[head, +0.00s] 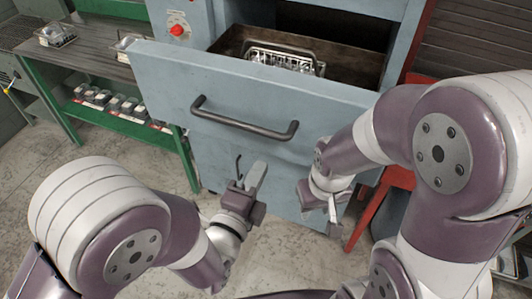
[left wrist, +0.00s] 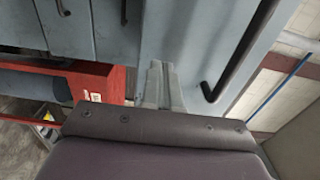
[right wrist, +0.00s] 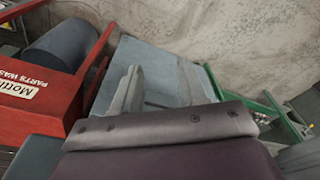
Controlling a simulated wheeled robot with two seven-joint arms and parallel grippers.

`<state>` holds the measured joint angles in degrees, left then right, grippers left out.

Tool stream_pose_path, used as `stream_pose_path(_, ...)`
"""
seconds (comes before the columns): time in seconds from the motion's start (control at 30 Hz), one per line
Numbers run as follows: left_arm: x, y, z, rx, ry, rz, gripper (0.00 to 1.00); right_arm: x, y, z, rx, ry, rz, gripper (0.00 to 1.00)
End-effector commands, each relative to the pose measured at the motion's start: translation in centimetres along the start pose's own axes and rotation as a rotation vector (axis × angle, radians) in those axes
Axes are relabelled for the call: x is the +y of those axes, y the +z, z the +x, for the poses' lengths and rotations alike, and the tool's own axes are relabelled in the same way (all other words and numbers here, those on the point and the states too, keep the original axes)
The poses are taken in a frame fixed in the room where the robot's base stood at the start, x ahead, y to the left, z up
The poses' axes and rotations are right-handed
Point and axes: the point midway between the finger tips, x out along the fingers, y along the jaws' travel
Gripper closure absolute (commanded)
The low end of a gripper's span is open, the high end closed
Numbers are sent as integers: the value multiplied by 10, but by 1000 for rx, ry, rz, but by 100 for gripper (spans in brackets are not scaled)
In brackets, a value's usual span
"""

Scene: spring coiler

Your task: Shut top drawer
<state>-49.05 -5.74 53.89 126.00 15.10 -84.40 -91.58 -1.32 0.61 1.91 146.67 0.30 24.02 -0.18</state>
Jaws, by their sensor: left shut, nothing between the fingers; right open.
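The top drawer (head: 255,98) of the blue-grey cabinet is pulled out, with its brown inside showing. Its front carries a dark bar handle (head: 245,122). A metal rack with small parts (head: 285,60) sits in the drawer. My left gripper (head: 257,176) is shut and empty, below the drawer handle in the head view and apart from it. Its pale fingers also show in the left wrist view (left wrist: 160,85). My right gripper (head: 328,212) is open and empty, lower and to the right, near the lower cabinet front. Its fingers show in the right wrist view (right wrist: 130,92).
A green-framed workbench (head: 85,70) with small parts on its shelf stands to the left. A red stand (head: 378,212) is at the right of the cabinet, and shows with a dark drum in the right wrist view (right wrist: 35,95). Bare floor (head: 75,155) lies at left.

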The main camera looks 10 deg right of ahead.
Motion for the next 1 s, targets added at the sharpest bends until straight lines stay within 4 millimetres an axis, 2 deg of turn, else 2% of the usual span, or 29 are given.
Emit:
stream_pose_path(0.1, -2, 1, 22, -2, 0, 0, 100, 0, -1, -7, 0, 0, 0, 57)
stream_pose_path(0.3, -1, 0, 44, -1, 0, 0, 100, 0, -1, -12, 0, 0, 0, 57)
stream_pose_path(0.8, 1, 0, 50, 0, 0, -1, 100, 0, -1, -11, 0, 0, 0, 57)
stream_pose_path(1.0, 2, 0, 68, 0, -1, -1, 100, 0, 0, -3, 0, 0, 0, 57)
